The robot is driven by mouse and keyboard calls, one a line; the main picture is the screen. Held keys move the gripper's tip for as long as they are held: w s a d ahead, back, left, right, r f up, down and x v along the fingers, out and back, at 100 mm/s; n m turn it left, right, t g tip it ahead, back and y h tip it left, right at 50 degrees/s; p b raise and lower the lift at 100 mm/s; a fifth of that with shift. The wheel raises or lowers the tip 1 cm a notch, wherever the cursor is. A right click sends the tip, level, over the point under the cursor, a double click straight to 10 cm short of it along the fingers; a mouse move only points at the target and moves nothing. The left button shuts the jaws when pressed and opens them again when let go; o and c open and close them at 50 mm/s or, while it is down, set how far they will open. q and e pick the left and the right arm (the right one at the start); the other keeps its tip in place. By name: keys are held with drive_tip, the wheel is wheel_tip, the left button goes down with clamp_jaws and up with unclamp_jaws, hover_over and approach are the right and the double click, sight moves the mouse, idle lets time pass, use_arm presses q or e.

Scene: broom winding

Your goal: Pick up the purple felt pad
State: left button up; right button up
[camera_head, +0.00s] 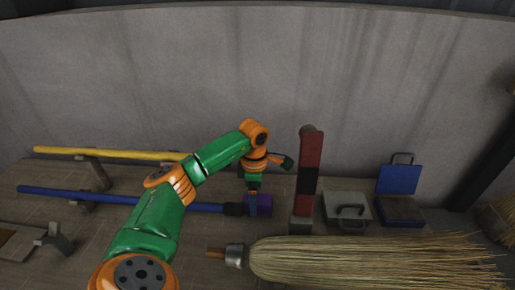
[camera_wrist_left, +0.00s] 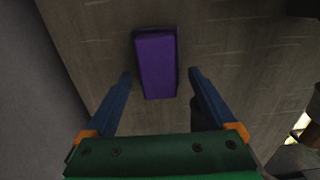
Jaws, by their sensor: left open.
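The purple felt pad (camera_wrist_left: 157,66) is a block lying on the surface in the left wrist view. It sits beyond and between my open left fingers, apart from both. In the head view the purple pad (camera_head: 264,203) shows beside my left gripper (camera_head: 253,205), partly covered by it. In the left wrist view my left gripper (camera_wrist_left: 160,82) is open and empty, one blue finger to each side of the pad's near end. My right gripper is not seen in either view.
A blue pole (camera_head: 110,198) and a yellow pole (camera_head: 110,153) rest on supports at the left. A red and black post (camera_head: 308,170) stands right of the pad. A straw broom head (camera_head: 360,260) lies in front. A grey case (camera_head: 345,207) and a blue case (camera_head: 399,180) are at the right.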

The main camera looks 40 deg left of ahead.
use_arm(q)
drive_tip(key=shift+a+f, duration=0.1)
drive_tip(key=shift+f, duration=0.5)
drive_tip(key=shift+a+f, duration=0.15)
drive_tip(key=shift+f, duration=0.05)
clamp_jaws()
drive_tip(key=shift+r, duration=0.2)
wheel_tip(320, 180, up, 10)
drive_tip(key=shift+f, duration=0.15)
wheel_tip(320, 180, up, 8)
drive_tip(key=p, duration=0.4)
